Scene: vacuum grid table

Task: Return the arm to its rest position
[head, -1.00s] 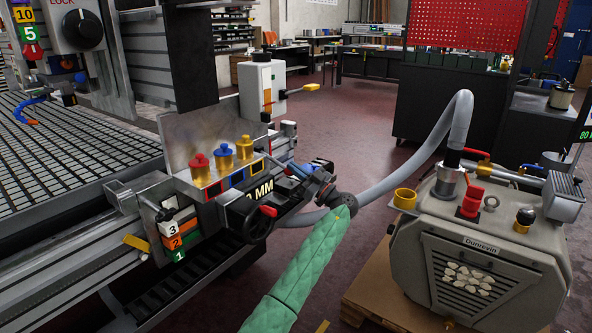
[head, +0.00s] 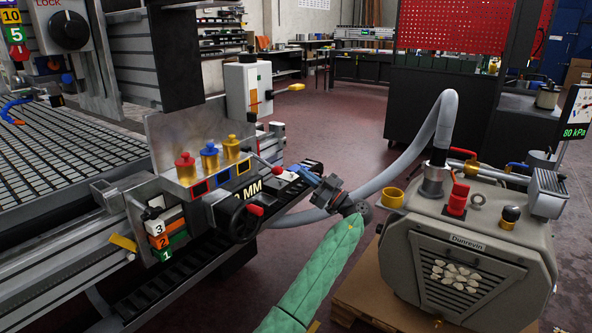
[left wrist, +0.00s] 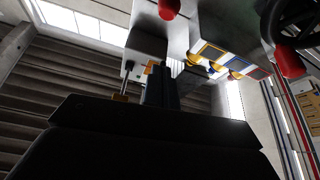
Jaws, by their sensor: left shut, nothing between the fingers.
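My left arm, in a green quilted sleeve, comes up from the bottom middle of the head view. Its gripper (head: 308,178) is shut and empty, at the right side of the control block with the red, blue and yellow knobs (head: 210,155). I cannot tell whether the fingertips touch anything. In the left wrist view the dark shut fingers (left wrist: 160,88) point up at the underside of the block, with its coloured squares (left wrist: 232,58) above right. My right gripper is not in view.
A black handwheel (head: 238,218) with a red handle sits on the block's front. A grey vacuum pump (head: 470,250) stands on a pallet at the right. Its grey hose (head: 440,120) arches down behind my wrist. The slotted grid table (head: 60,165) is at the left. Open floor lies behind.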

